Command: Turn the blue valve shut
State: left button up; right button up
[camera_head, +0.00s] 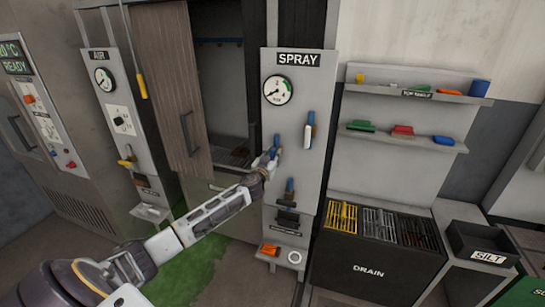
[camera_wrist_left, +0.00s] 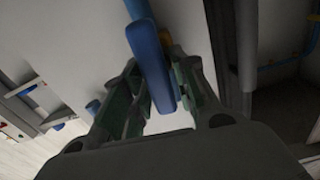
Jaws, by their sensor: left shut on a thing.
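The blue valve handle (camera_head: 278,143) is on the grey SPRAY panel (camera_head: 300,90), below the round gauge (camera_head: 277,90). My left gripper (camera_head: 270,160) reaches it from the lower left and partly hides it. In the left wrist view the blue handle (camera_wrist_left: 150,60) runs between the two dark green fingers of my left gripper (camera_wrist_left: 155,95), which is shut on it. The valve's pivot and exact angle are hard to make out. My right gripper is in neither view.
A white-and-blue lever (camera_head: 309,132) hangs just right of the valve. Blue pipe and dark fittings (camera_head: 288,215) sit below it. An AIR panel (camera_head: 115,110) stands left. Shelves (camera_head: 405,95), a DRAIN box (camera_head: 370,270) and a SILT bin (camera_head: 485,245) stand right.

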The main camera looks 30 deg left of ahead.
pick_arm(q)
jog(key=shift+d+f+m, duration=0.1)
jog(key=shift+d+m, duration=0.1)
jog(key=shift+m, duration=1.9)
jog(key=m, duration=0.4)
jog(key=shift+d+f+m, duration=0.15)
jog(key=shift+d+m, duration=0.1)
jog(key=shift+m, duration=0.05)
jog(key=shift+w+d+f+m+p, duration=0.15)
jog(key=shift+f+m, duration=0.1)
jog(key=shift+m, duration=1.85)
jog(key=shift+s+f+m+p, duration=0.15)
jog(key=shift+f+m, duration=0.1)
jog(key=shift+m, duration=1.85)
jog(key=shift+w, duration=0.1)
jog(key=o, duration=0.8)
jog(key=shift+o, duration=0.2)
